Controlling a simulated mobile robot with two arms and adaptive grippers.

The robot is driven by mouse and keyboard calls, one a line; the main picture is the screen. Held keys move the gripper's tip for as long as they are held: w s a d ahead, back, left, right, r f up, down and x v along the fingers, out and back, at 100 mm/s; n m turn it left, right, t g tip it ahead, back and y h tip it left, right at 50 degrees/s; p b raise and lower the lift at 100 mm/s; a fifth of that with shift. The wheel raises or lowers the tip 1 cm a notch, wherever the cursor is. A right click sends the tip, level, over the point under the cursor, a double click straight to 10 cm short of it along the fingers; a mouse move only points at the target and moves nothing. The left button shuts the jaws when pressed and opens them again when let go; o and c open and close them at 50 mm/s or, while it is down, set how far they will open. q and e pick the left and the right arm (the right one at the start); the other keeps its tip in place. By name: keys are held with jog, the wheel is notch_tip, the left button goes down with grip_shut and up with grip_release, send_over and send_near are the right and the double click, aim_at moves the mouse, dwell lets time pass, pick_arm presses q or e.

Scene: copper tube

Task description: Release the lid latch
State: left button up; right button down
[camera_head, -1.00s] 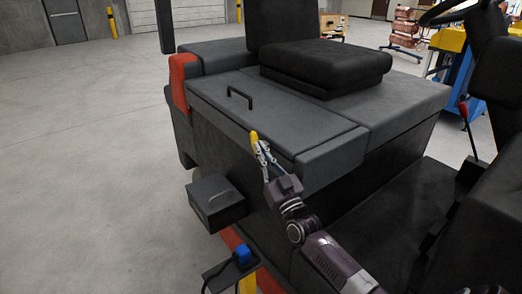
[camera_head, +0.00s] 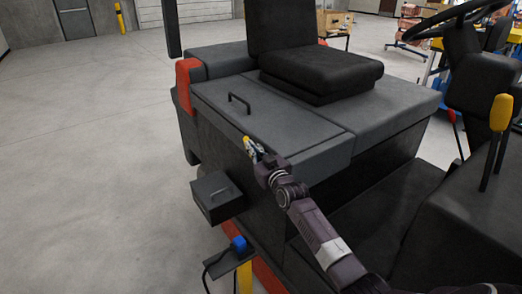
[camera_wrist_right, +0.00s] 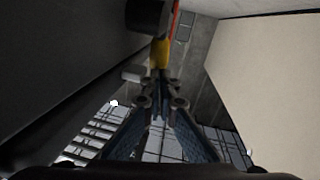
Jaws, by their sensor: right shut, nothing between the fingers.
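The dark grey lid (camera_head: 275,115) with a black bar handle (camera_head: 239,99) lies flat and closed on the vehicle body. A small yellow latch piece (camera_head: 247,140) shows at the lid's near edge; it also appears as a yellow-orange part in the right wrist view (camera_wrist_right: 161,52). My right gripper (camera_head: 251,148) is at this edge, right beside the yellow piece. In the wrist view its fingertips (camera_wrist_right: 160,86) are together, with nothing between them, just below the yellow part. Whether they touch it I cannot tell. The gripper hides the latch's lower part. My left gripper is not in view.
A black seat (camera_head: 320,72) stands behind the lid. A black box (camera_head: 217,196) juts from the vehicle's side below the gripper, with a blue connector (camera_head: 238,243) on a small shelf lower down. Yellow-topped levers (camera_head: 501,112) stand at right. Open floor lies left.

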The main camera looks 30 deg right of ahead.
jog(key=shift+w+f, duration=0.45)
jog(key=shift+w, duration=0.4)
jog(key=shift+w+f+g, duration=0.1)
jog(key=shift+w+g, duration=0.4)
jog(key=shift+g, duration=0.3)
jog(key=shift+w+a+f, duration=0.1)
jog(key=shift+w+f, duration=0.1)
jog(key=shift+f, duration=0.15)
jog(key=shift+w+f, duration=0.1)
jog(key=shift+w, duration=0.05)
jog(key=shift+w+f+b, duration=0.35)
jog(key=shift+f+b, duration=0.05)
jog(key=shift+b, duration=0.15)
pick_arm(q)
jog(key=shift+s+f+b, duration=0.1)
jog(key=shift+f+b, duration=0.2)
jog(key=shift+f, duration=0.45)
pick_arm(e)
jog(key=shift+w+f, duration=0.1)
jog(key=shift+w, duration=0.1)
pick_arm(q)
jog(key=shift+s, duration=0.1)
